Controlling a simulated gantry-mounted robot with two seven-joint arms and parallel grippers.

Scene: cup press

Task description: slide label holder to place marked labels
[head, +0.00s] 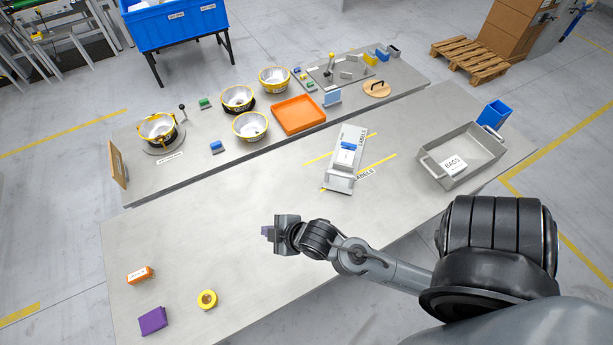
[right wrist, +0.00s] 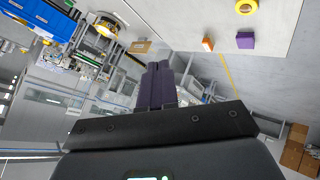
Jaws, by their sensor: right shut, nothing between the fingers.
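The label holder (head: 346,158) is a grey metal tray with a white label stack and a blue part on top. It sits tilted on the table between yellow floor-style lines marked LABELS, near the middle right. My right gripper (head: 267,232) is over the middle of the table, left of and nearer than the label holder, and apart from it. Its purple fingers (right wrist: 158,86) are together and empty in the right wrist view. My left gripper is not in view.
A grey BAGS bin (head: 483,161) and a blue bin (head: 494,114) stand at right. An orange tray (head: 298,115) and several bowls line the back table. An orange box (head: 139,275), yellow tape roll (head: 207,299) and purple block (head: 153,321) lie at front left. The table's left middle is clear.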

